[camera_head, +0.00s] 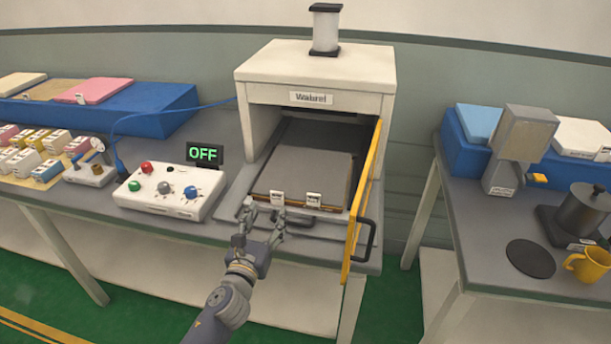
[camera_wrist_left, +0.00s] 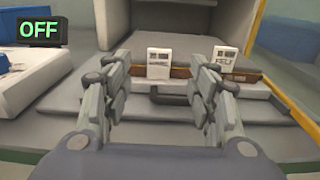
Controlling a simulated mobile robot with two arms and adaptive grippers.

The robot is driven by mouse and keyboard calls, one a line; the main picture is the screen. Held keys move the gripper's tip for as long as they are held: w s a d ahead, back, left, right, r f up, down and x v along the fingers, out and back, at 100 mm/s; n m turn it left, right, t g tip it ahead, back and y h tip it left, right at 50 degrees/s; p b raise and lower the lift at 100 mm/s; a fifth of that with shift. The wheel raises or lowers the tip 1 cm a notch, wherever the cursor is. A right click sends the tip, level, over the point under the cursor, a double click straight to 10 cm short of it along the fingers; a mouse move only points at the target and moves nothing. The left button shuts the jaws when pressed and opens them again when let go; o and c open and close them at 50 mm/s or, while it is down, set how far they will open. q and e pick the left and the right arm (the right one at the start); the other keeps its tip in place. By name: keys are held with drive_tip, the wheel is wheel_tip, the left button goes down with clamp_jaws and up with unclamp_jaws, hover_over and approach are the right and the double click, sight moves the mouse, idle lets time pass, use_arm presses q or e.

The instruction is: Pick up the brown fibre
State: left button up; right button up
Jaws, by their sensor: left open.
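A thin brown edge (camera_head: 294,205) shows along the front of the grey slab (camera_head: 305,160) inside the open white machine (camera_head: 315,68). In the left wrist view the brown strip (camera_wrist_left: 182,73) runs behind two small white labels (camera_wrist_left: 159,62). I cannot tell if this strip is the brown fibre. A tan-brown sheet (camera_head: 55,90) also lies on the blue block at far left. My left gripper (camera_head: 260,218) is open and empty, in front of the machine. In the left wrist view its fingers (camera_wrist_left: 162,92) frame a dark handle below the strip, apart from the strip.
A yellow-edged door (camera_head: 362,195) stands open at the machine's right. A control box (camera_head: 170,190) with knobs and an OFF display (camera_head: 205,153) stands left. Small labelled blocks (camera_head: 30,155) fill the far left. A right-hand table holds a pot (camera_head: 582,212) and yellow mug (camera_head: 588,268).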

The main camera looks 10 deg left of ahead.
sight(276, 193)
use_arm(q)
drive_tip(key=shift+w+d+r+p, duration=0.1)
drive_tip(key=shift+w+p, duration=0.1)
drive_tip(key=shift+w, duration=1.5)
drive_tip(key=shift+w+r+p, duration=0.1)
drive_tip(key=shift+w+p, duration=0.1)
drive_tip(key=shift+w, duration=1.45)
drive_tip(key=c, duration=1.2)
